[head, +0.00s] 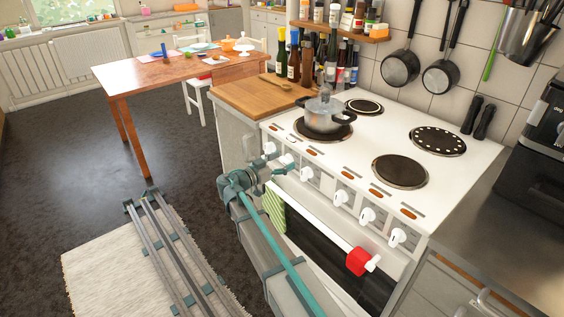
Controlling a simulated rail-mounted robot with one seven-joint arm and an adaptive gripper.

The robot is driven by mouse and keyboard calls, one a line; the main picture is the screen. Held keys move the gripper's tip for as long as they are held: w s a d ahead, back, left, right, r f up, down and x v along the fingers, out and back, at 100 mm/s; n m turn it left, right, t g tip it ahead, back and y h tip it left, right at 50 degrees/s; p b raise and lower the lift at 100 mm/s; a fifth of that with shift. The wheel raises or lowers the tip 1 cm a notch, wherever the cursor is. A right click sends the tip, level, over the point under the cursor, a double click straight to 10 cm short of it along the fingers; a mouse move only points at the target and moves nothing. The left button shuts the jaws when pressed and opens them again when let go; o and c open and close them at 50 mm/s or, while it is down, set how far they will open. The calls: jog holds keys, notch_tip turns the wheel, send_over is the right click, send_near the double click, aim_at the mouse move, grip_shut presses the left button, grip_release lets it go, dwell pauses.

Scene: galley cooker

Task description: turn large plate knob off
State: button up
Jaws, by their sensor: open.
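The white cooker (345,158) has a row of white knobs along its sloping front panel, among them a left-end knob (270,148), a middle knob (341,197) and a right-end knob (397,236). I cannot tell which one belongs to the large plate, nor read the knob markings. My gripper (281,168), teal and grey, is at the left end of this row, in front of the leftmost knobs and partly covering the panel there. It is open and appears empty. Its fingertips are small, and I cannot tell whether they touch a knob.
A lidded pot (324,113) stands on the front-left hotplate. The oven rail below the knobs carries a striped green cloth (273,211) and a red item (358,261). A wooden counter (250,97) adjoins the cooker's left side. Open floor (60,160) lies further left.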

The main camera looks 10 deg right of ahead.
jog(key=c, duration=1.2)
jog(key=shift+o, duration=0.2)
jog(key=shift+n, duration=0.3)
jog(key=n+b, duration=0.2)
jog(key=n, duration=0.1)
jog(key=shift+f, duration=0.1)
jog(key=n, duration=0.4)
jog(key=shift+w+a+n+b, duration=0.1)
jog(key=shift+w+n+b, duration=0.05)
jog(key=shift+n+b, duration=0.25)
jog(key=n+p, duration=0.1)
jog(key=n, duration=0.4)
jog(key=shift+n, duration=0.3)
jog(key=shift+w+f+n+p, duration=0.15)
jog(key=shift+n+p, duration=0.95)
jog(key=shift+n, duration=0.9)
